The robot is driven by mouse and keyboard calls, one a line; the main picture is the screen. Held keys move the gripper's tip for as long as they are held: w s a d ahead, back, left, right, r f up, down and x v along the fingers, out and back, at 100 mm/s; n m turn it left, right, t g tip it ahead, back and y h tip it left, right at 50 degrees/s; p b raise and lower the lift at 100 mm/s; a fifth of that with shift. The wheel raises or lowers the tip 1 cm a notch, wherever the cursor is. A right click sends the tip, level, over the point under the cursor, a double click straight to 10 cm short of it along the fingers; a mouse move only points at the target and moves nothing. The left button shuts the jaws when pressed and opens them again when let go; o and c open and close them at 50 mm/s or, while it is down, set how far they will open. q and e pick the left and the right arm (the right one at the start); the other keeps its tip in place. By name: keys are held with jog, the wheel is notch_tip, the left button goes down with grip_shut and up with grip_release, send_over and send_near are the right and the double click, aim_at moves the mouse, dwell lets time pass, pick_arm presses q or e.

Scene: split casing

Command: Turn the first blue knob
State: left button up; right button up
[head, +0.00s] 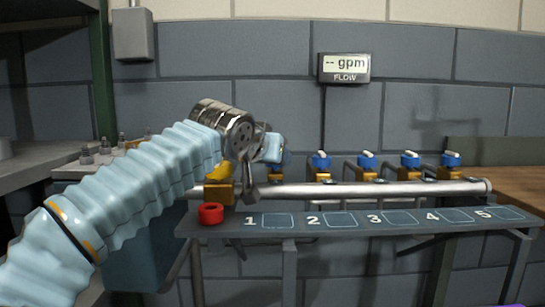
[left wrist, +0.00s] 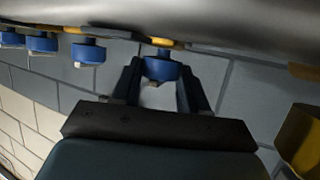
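The first blue knob (head: 284,159) stands at the left end of the row on the metal pipe, mostly hidden behind my left gripper (head: 268,150) in the head view. In the left wrist view the blue knob (left wrist: 160,69) with its small pale tip sits between the two dark fingers of my left gripper (left wrist: 160,80). The fingers are spread, one on each side of the knob. I cannot tell whether they touch it. My right gripper is in neither view.
More blue knobs (head: 367,160) follow to the right along the pipe (head: 400,189). A shelf (head: 350,229) numbered 1 to 5 lies below. A flow display (head: 344,68) reads "-- gpm".

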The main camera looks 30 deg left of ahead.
pick_arm(q)
jog(key=c, duration=0.5)
jog(key=shift+m+h, duration=0.8)
jog(key=shift+h, duration=0.2)
jog(key=o, duration=1.1)
jog(key=shift+a, duration=0.1)
jog(key=shift+c, duration=0.2)
jog(key=v, duration=1.4)
jog(key=shift+p, duration=0.3)
jog(key=shift+f, duration=0.1)
